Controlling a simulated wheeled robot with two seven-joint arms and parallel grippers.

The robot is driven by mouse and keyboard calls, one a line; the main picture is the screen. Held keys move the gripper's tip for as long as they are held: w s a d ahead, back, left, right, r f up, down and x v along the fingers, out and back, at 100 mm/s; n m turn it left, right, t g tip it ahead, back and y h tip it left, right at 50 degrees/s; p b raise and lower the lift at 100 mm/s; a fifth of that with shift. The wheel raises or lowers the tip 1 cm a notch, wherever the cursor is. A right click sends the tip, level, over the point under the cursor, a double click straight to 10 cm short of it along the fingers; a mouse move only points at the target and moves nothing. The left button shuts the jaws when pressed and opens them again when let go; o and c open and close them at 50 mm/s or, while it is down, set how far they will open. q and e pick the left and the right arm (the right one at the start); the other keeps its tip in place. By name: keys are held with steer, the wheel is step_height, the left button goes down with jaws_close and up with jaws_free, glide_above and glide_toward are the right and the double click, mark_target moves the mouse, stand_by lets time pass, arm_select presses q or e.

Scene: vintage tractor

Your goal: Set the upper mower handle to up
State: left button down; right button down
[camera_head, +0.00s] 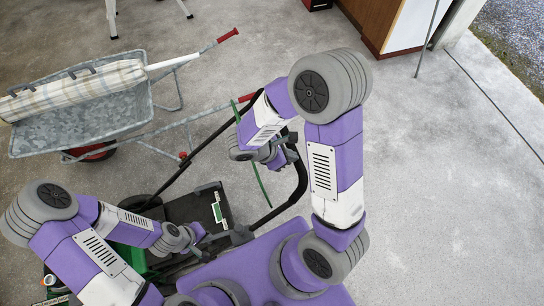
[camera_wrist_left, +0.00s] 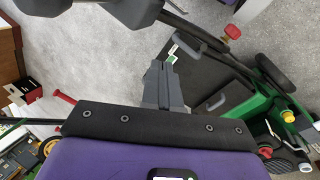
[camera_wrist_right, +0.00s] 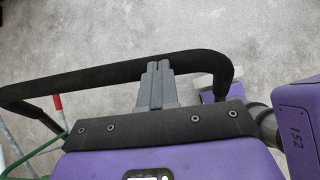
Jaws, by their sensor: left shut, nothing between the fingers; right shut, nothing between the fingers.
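The lawn mower has a green body and a black rear bag (camera_head: 185,207), below centre in the head view. Its black upper handle (camera_head: 299,185) rises from the mower, partly hidden by my right arm. In the right wrist view the padded handle bar (camera_wrist_right: 90,82) runs across the picture. My right gripper (camera_wrist_right: 158,66) is shut and empty, with its fingertips overlapping the bar; I cannot tell whether they touch. My left gripper (camera_wrist_left: 160,68) is shut and empty over the mower's black bag (camera_wrist_left: 215,85). A thin green rod (camera_head: 258,178) shows by the handle.
A wooden cabinet (camera_head: 375,20) stands at the back. The concrete floor on the right is clear.

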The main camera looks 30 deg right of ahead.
steer(key=shift+s+f, duration=0.45)
steer(key=shift+f, duration=0.2)
steer(key=d+r+p+v, duration=0.1)
steer(key=d+p+v, duration=0.1)
steer(key=v, duration=1.2)
steer(key=shift+w+a+r+p, duration=0.2)
steer(key=shift+w+r+p, duration=0.2)
steer(key=shift+r+p, duration=0.4)
steer(key=shift+s+f, duration=0.1)
steer(key=shift+f, duration=0.05)
